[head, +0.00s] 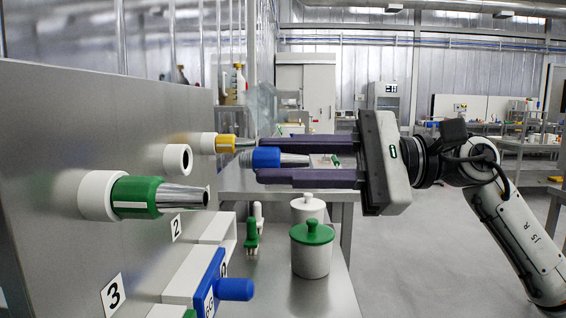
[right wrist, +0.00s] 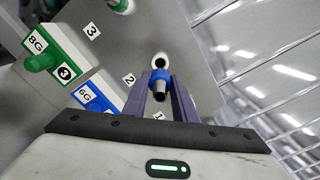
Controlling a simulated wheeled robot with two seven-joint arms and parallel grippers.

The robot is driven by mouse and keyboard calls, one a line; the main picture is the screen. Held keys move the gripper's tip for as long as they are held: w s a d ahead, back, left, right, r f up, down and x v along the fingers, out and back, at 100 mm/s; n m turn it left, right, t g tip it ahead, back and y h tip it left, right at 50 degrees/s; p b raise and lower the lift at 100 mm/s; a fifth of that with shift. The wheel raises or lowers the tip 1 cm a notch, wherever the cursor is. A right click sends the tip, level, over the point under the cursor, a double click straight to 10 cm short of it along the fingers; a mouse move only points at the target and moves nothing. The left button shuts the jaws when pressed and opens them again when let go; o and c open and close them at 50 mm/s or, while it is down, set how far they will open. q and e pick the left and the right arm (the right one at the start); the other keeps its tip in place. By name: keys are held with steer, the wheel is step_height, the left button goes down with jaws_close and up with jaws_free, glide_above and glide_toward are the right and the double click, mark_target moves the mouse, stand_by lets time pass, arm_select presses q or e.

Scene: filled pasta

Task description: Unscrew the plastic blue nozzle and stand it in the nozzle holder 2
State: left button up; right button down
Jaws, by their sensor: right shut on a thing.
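The blue nozzle (head: 266,157), blue with a metal tip, is between the fingers of my right gripper (head: 262,162), which is shut on it. It lies level, apart from the bare white socket (head: 178,160) on the metal panel. The right wrist view shows the blue nozzle (right wrist: 160,84) between the finger ends, with the white socket (right wrist: 159,61) just beyond. Below, a blue block (head: 188,286) with a blue peg (head: 235,289) is fixed to the panel; it reads 6G in the right wrist view (right wrist: 92,97). I cannot read a holder number on it. My left gripper is out of view.
A green nozzle (head: 138,197) and a yellow nozzle (head: 224,143) sit in white sockets either side of the bare one. A green block (right wrist: 45,58) marked 8G and 3 is nearby. A green-lidded jar (head: 312,255) and a white jar (head: 308,209) stand on the bench below.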

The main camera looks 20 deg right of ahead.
mark_target(250, 158)
steer(key=shift+d+m, duration=0.1)
steer(key=shift+m, duration=0.2)
steer(key=shift+a+r, duration=0.1)
steer(key=shift+a, duration=0.15)
steer(key=shift+p+x, duration=1.15)
steer(key=shift+x, duration=0.85)
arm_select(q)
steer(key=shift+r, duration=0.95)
arm_select(e)
steer(key=shift+w+a, duration=0.3)
steer(key=shift+a, duration=0.25)
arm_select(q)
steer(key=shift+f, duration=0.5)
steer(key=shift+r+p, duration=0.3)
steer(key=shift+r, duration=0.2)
arm_select(e)
steer(key=shift+x, duration=1.5)
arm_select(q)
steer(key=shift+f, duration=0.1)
arm_select(e)
steer(key=c, duration=1.4)
jaws_free()
steer(key=shift+a, duration=0.1)
